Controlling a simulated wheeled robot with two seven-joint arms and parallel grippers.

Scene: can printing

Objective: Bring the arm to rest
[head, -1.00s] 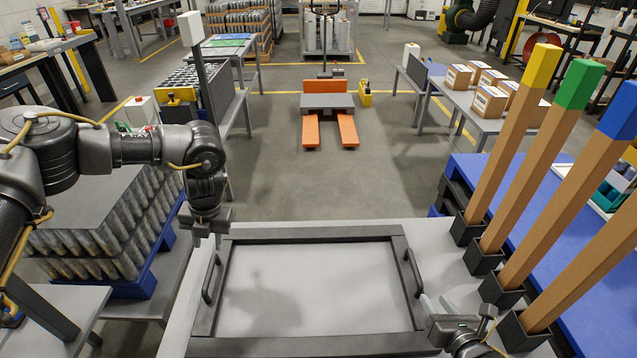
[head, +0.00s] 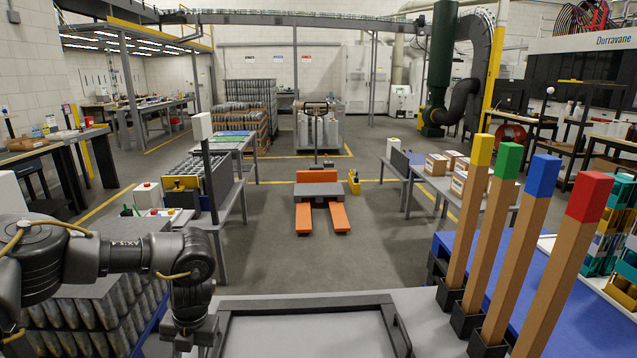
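My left arm comes in from the left, bent at the elbow. Its gripper (head: 197,343) points down at the left edge of the dark-framed tray (head: 310,301), near the bottom of the head view. The fingers look apart, with nothing seen between them. The tray lies on a pale table (head: 425,310); only its far part shows, with a dark handle (head: 396,328) on its right side. Its light inside looks empty where visible. My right gripper is out of view.
Posts with yellow (head: 482,150), green (head: 508,160), blue (head: 545,176) and red (head: 587,198) tops stand in dark holders on the right. Stacked cans (head: 90,320) lie under my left arm. An orange pallet truck (head: 320,195) stands on open floor ahead.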

